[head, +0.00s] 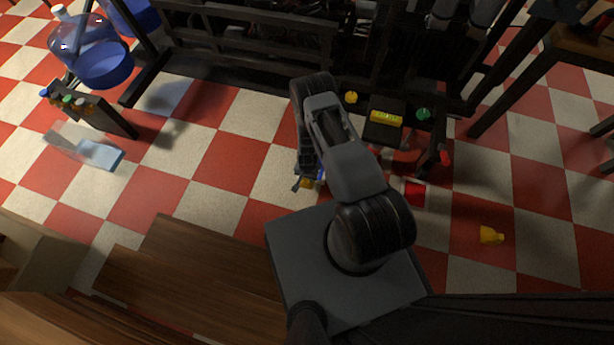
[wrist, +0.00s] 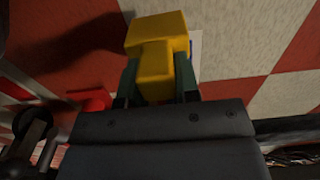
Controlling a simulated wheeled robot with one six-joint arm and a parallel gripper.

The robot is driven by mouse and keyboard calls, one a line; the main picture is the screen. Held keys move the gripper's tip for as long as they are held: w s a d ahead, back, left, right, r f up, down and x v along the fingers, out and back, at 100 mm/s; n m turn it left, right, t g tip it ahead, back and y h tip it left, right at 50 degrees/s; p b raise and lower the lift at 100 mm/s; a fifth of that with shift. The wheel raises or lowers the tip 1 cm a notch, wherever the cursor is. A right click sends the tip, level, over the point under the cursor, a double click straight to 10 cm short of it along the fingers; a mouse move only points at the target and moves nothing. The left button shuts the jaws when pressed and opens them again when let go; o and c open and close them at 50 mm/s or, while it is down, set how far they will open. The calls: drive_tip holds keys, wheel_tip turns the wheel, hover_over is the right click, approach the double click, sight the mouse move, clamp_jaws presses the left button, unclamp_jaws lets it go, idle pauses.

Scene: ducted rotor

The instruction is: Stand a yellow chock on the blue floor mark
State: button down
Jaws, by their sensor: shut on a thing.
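My gripper (wrist: 158,82) is shut on a yellow chock (wrist: 157,45), with a dark green finger on each side of it. In the head view the held chock (head: 307,184) shows only as a small yellow patch at the arm's end, low over the checkered floor. The blue floor mark (wrist: 196,47) shows as a blue and white edge just behind the chock in the wrist view; the chock hides most of it. I cannot tell whether the chock touches the floor. A second yellow chock (head: 491,236) lies on the floor at the right.
A red floor mark (head: 415,193) with a white border lies right of my arm. A black box with a yellow label (head: 384,118) stands near a green item (head: 423,114) and a small yellow item (head: 351,97). A dark metal frame (head: 250,45) runs behind.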

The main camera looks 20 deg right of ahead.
drive_tip(key=shift+s+a+f, duration=0.1)
wheel_tip(320, 180, down, 5)
drive_tip(key=b, duration=0.5)
drive_tip(key=shift+f, duration=0.15)
drive_tip(key=c, duration=0.8)
unclamp_jaws()
wheel_tip(320, 180, up, 14)
drive_tip(key=p, duration=1)
